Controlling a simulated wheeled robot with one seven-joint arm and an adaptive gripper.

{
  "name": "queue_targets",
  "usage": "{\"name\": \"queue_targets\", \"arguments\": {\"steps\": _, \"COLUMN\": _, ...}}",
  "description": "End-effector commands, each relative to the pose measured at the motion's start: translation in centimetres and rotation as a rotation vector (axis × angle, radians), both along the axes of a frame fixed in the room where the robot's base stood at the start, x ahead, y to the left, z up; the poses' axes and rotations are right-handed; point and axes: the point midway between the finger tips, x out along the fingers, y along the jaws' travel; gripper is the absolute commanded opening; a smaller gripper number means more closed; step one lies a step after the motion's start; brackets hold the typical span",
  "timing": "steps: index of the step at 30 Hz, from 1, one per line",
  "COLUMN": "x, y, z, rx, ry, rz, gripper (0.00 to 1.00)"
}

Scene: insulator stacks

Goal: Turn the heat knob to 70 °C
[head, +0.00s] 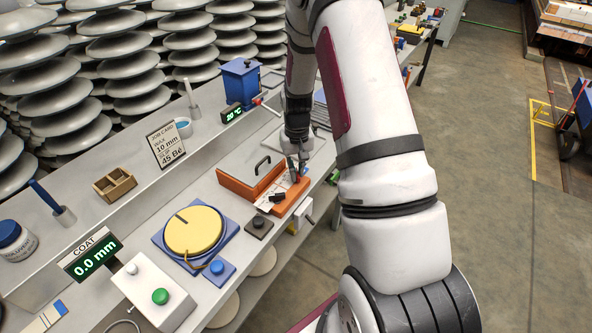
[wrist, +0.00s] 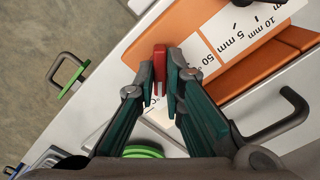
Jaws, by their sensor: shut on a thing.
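The heat knob, a narrow red grip (wrist: 159,57), stands over a white dial plate (wrist: 205,52) on the orange panel (wrist: 150,35) in the wrist view. My gripper (wrist: 160,84) is shut on it, one finger on each side. A "50" mark with a degree sign shows just right of the fingers; the other heat marks are hidden, so I cannot read its setting. In the head view my gripper (head: 296,168) is down at the orange unit (head: 236,187). The display (head: 231,114) by the blue tank shows green digits in °C, too small to read surely.
A black pointer (head: 277,197) sits on the same panel, by the 5 mm and 10 mm marks. The orange unit's black handle (head: 263,164) stands close by. A yellow disc (head: 194,230), the COAT display (head: 91,256) reading 0.0 mm, and a job card (head: 166,144) are on the bench.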

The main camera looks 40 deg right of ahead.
Motion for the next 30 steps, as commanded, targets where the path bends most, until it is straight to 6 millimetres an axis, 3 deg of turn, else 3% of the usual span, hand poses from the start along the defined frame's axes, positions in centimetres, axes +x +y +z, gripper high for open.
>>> {"name": "queue_targets", "arguments": {"steps": 19, "x": 0.09, "y": -0.04, "z": 0.09, "rx": -0.001, "ry": -0.003, "rz": -0.048, "gripper": 0.0}}
{"name": "queue_targets", "arguments": {"steps": 20, "x": 0.09, "y": -0.04, "z": 0.09, "rx": -0.001, "ry": -0.003, "rz": -0.048, "gripper": 0.17}}
{"name": "queue_targets", "arguments": {"steps": 22, "x": 0.08, "y": -0.04, "z": 0.08, "rx": -0.001, "ry": -0.003, "rz": -0.047, "gripper": 0.3}}
{"name": "queue_targets", "arguments": {"steps": 30, "x": 0.03, "y": -0.01, "z": 0.05, "rx": 0.0, "ry": -0.001, "rz": -0.046, "gripper": 0.3}}
